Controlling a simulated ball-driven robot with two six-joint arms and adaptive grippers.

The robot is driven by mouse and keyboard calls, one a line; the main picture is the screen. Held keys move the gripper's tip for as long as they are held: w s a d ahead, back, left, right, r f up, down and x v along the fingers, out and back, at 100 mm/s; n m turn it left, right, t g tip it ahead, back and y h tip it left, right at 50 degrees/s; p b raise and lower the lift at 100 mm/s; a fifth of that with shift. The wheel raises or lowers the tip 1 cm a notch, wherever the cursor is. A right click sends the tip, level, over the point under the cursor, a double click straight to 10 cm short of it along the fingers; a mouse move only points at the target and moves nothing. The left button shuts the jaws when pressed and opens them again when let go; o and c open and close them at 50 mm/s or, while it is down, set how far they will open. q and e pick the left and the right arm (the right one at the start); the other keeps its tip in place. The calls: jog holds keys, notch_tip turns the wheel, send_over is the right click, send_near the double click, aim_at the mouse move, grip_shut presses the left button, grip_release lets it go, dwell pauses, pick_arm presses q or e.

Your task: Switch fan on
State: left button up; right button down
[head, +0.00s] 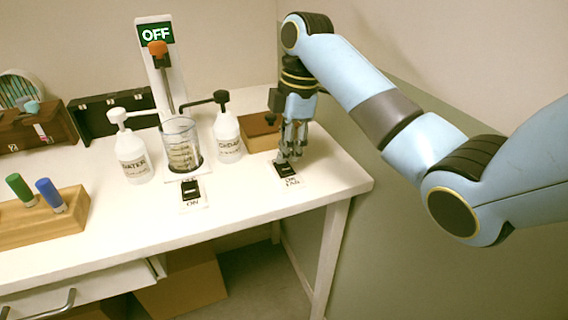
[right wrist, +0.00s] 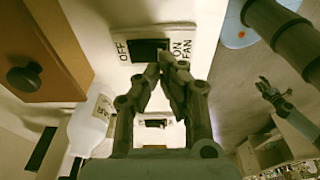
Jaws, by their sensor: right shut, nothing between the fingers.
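The fan switch (head: 287,169) is a black rocker on a white plate near the table's right edge. The right wrist view shows its rocker (right wrist: 147,50) between the labels OFF and ON FAN. My right gripper (head: 288,156) is shut and empty, pointing down at the switch. In the right wrist view its fingertips (right wrist: 160,64) are at the rocker's lower edge, toward the ON side. I cannot tell whether they touch it. A dark gripper at the right of the right wrist view, apparently my left one (right wrist: 270,92), is far from the switch; its finger state is unclear.
A second switch (head: 191,191) lies left of the fan switch. Behind stand a glass beaker (head: 181,150), a WATER bottle (head: 133,158), a CEDAR bottle (head: 228,138), a brown box (head: 261,131) and an OFF display (head: 156,34). A vial rack (head: 40,225) is at left.

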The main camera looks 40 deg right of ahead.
aim_at(287, 168)
jog(key=shift+f+b, duration=0.35)
jog(key=shift+f, duration=0.9)
dwell(0.5)
jog(key=shift+r, duration=0.1)
notch_tip(287, 168, up, 7)
jog(key=p, duration=0.8)
jog(key=shift+p, duration=0.35)
